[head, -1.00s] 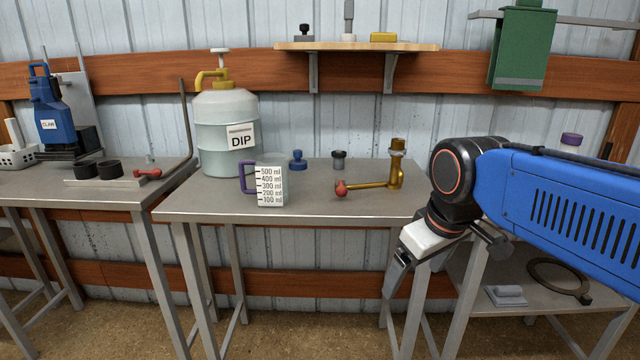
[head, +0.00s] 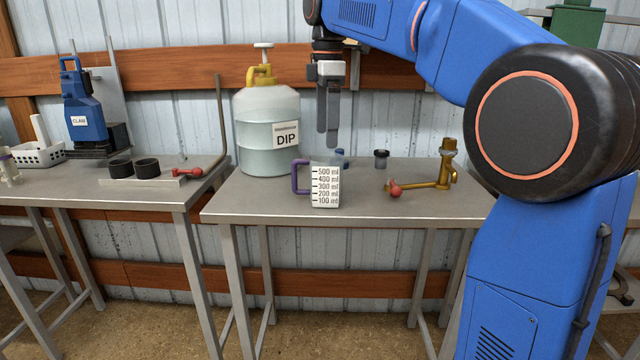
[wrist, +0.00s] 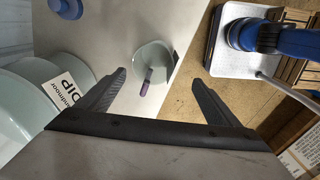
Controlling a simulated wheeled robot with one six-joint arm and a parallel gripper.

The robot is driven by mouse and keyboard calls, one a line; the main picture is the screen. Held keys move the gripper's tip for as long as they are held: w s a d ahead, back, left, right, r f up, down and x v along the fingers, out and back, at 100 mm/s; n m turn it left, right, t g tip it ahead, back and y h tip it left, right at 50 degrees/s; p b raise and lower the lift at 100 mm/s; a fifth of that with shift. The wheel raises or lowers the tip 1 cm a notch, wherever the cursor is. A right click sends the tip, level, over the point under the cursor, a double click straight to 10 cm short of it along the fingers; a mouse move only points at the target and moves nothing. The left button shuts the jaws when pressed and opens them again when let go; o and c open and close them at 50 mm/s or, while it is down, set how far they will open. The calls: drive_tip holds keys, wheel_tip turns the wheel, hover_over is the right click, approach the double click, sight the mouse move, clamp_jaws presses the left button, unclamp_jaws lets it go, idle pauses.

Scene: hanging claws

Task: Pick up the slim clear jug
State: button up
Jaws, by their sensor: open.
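The slim clear jug (head: 325,185) stands upright on the middle metal table. It has a purple handle on its left and a white label with ml marks. In the wrist view the jug (wrist: 152,60) shows from above, its handle toward me, between the fingers' lines but beyond them. My gripper (head: 328,140) points down above the table, over and apart from the jug. In the wrist view my gripper (wrist: 158,82) is open and empty.
A big DIP container (head: 268,125) with a yellow handle stands left of the jug. A brass valve (head: 440,180) with a red knob lies at right. The table's front is clear.

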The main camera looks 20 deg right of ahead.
sight(322, 188)
drive_tip(key=shift+n, duration=0.6)
drive_tip(key=f, duration=0.5)
drive_tip(key=w+f, duration=0.1)
drive_tip(key=f, duration=1)
drive_tip(key=shift+w+a+f, duration=0.25)
drive_tip(key=shift+w+f, duration=0.05)
drive_tip(key=shift+w, duration=0.05)
drive_tip(key=c, duration=1.2)
